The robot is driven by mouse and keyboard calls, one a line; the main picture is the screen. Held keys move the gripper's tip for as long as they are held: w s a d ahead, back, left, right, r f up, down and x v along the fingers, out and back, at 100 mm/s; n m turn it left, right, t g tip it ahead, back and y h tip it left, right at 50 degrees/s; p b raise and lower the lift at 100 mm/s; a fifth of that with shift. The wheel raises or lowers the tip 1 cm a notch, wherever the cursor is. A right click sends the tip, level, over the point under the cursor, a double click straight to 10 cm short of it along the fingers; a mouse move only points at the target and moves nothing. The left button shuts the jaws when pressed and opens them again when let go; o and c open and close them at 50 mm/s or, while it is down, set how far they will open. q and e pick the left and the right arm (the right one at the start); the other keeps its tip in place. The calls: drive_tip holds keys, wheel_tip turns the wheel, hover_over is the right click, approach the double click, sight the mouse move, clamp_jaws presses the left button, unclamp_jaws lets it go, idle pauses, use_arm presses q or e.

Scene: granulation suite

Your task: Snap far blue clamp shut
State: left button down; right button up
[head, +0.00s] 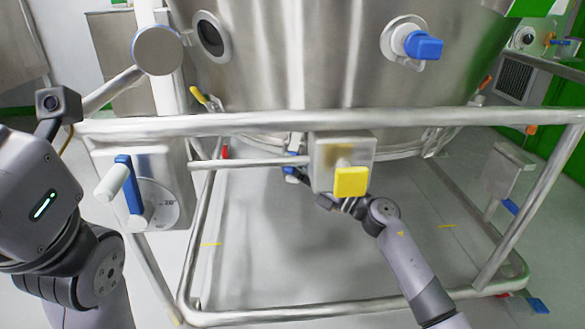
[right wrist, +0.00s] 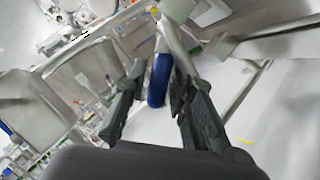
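In the head view my right gripper (head: 316,192) reaches under the box and is partly hidden. My left arm stands at the left edge; its gripper fingers do not show.
A steel tube frame (head: 330,122) runs in front of the vessel (head: 300,60). The steel box (head: 343,150) with a yellow handle (head: 351,182) hangs from it, close above my right wrist. A left box carries a blue lever (head: 129,184). Floor inside the frame is mostly clear.

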drive_tip(key=shift+w+a+r, duration=0.1)
drive_tip(key=shift+w+a, duration=0.05)
drive_tip(key=shift+a, duration=0.05)
drive_tip(key=shift+c, duration=0.5)
clamp_jaws()
